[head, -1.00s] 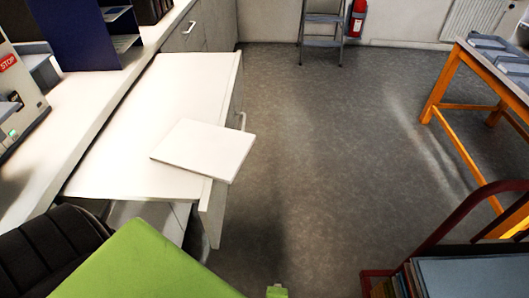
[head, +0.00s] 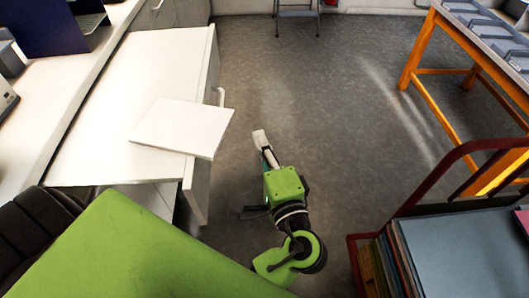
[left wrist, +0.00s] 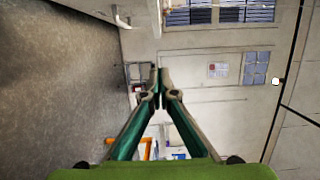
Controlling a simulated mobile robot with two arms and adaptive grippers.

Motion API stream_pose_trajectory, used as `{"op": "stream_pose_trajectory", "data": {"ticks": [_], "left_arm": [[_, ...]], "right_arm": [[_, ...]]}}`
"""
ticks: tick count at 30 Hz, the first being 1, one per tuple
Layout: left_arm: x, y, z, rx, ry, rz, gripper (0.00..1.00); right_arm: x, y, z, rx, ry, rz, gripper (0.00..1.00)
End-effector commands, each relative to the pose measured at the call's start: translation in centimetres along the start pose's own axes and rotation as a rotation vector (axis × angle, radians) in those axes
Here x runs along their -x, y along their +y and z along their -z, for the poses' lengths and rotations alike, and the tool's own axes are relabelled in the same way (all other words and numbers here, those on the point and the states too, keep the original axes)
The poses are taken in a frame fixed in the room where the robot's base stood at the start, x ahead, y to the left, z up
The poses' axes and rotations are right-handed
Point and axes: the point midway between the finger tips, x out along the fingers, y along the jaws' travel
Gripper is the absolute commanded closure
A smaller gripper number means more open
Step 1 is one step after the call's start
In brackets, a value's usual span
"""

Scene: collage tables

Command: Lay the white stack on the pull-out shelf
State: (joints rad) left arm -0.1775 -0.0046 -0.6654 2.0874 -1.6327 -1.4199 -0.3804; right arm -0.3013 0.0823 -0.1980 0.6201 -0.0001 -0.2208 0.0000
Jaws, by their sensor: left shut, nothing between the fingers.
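The white stack (head: 183,127) is a thin, flat, squarish pile lying on the white pull-out shelf (head: 128,75). It lies askew near the shelf's front right, and its right corner juts out past the shelf's right edge. My left gripper (head: 262,143) is over the floor to the right of the stack, apart from it. Its fingers are together and empty, and the left wrist view shows the tips meeting (left wrist: 160,82). The stack does not show in the left wrist view. My right gripper is not in view.
A drawer front with a handle (head: 220,97) is along the shelf's right side. A dark red cart (head: 440,175) with papers and folders stands at the lower right. An orange-legged table (head: 440,95) is at the right. The grey floor between is open.

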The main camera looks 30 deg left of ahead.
Motion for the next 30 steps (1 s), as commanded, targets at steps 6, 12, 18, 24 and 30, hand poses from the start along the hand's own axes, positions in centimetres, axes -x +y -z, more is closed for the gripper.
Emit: {"op": "stream_pose_trajectory", "data": {"ticks": [6,12,18,24,30], "left_arm": [[-4.5,0.0,-0.2,-0.001,0.000,0.003,1.00],[-4.9,0.1,-3.1,-0.004,0.001,0.001,1.00],[-5.1,0.1,-3.9,-0.003,0.002,-0.001,1.00],[-5.1,0.1,-3.9,-0.002,0.001,-0.001,1.00],[-5.3,0.1,-4.9,-0.003,-0.001,-0.003,1.00]], "right_arm": [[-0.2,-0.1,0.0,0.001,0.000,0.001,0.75],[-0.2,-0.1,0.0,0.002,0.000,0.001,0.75],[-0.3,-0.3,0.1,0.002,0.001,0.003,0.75],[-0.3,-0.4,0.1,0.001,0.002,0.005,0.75],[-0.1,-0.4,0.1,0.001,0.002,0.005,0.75]]}}
